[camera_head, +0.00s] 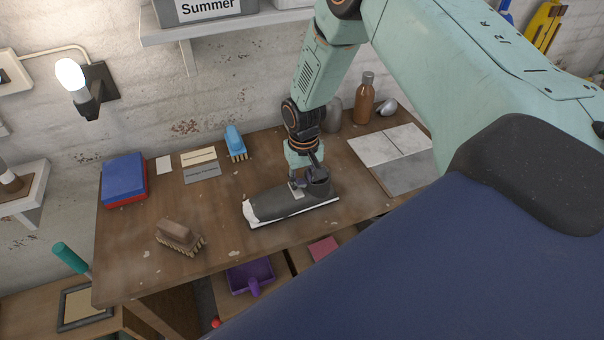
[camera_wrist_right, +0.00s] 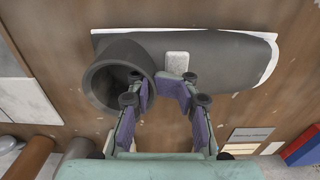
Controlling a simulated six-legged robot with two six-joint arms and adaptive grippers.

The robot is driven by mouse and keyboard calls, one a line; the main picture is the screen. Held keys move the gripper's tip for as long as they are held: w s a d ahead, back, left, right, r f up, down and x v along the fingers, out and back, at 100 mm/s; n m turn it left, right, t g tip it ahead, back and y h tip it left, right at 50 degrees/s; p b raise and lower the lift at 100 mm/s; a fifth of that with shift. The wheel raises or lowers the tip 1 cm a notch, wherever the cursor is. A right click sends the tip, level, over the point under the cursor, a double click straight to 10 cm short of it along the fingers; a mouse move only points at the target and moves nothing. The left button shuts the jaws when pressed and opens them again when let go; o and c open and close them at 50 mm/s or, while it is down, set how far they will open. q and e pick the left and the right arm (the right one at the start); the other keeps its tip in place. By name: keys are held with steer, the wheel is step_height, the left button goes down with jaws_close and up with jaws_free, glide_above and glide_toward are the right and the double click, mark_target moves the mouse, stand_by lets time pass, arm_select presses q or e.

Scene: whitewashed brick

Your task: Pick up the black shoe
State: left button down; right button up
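The black shoe (camera_head: 275,203) is dark grey-black with a white sole and a pale patch on top. It stands upright on the wooden workbench (camera_head: 222,235), its toe to the left in the head view. My right gripper (camera_head: 304,172) points down at the shoe's ankle end. In the right wrist view the shoe (camera_wrist_right: 220,58) lies across the top, and the two purple-padded fingers of my right gripper (camera_wrist_right: 162,92) are apart. One finger overlaps the edge of the shoe's opening, the other is beside the pale patch. I cannot tell whether they touch it. My left gripper is not visible.
Grey-white tiles (camera_head: 385,145) lie at right. A purple dustpan (camera_head: 250,272) is below. The bench left of the shoe has free room.

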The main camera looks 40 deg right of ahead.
steer(key=shift+w+d+f, duration=0.3)
steer(key=shift+w+d, duration=0.05)
steer(key=shift+d, duration=0.05)
steer(key=shift+s+a+r, duration=0.2)
steer(key=shift+s+r, duration=0.1)
steer(key=shift+s, duration=0.05)
steer(key=shift+c, duration=0.6)
steer(key=shift+s+a+r, duration=0.2)
steer(key=shift+a+r, duration=0.1)
jaws_close()
steer(key=shift+w+d+f, duration=0.25)
steer(key=shift+w+f, duration=0.1)
steer(key=shift+w, duration=0.1)
steer(key=shift+s+r, duration=0.2)
steer(key=shift+s, duration=0.1)
